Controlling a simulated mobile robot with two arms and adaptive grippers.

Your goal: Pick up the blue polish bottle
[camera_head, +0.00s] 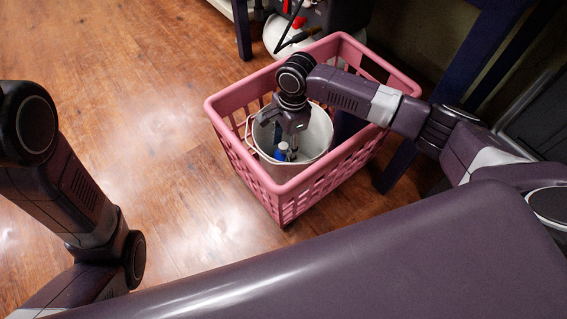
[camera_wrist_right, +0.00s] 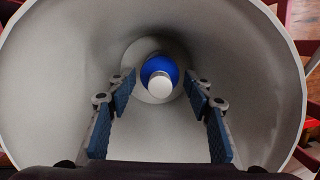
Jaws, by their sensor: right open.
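The blue polish bottle (camera_wrist_right: 159,72) stands inside a white bucket (camera_wrist_right: 60,60), its white cap (camera_wrist_right: 160,86) facing the right wrist camera. In the head view a bit of the bottle (camera_head: 281,152) shows in the bucket (camera_head: 322,130), partly covered by my right gripper. The bucket stands in a pink basket (camera_head: 262,185). My right gripper (camera_head: 290,146) points down into the bucket. In the right wrist view its two blue-padded fingers (camera_wrist_right: 159,92) are spread apart with the bottle between and beyond them. No grip on the bottle shows. My left gripper is out of view.
The bucket wall surrounds my right fingers closely. The basket rim encloses the bucket. Dark blue legs (camera_head: 397,165) of a piece of furniture stand right of the basket, and a white rounded object (camera_head: 284,36) lies behind it. The wooden floor (camera_head: 150,90) at left is clear.

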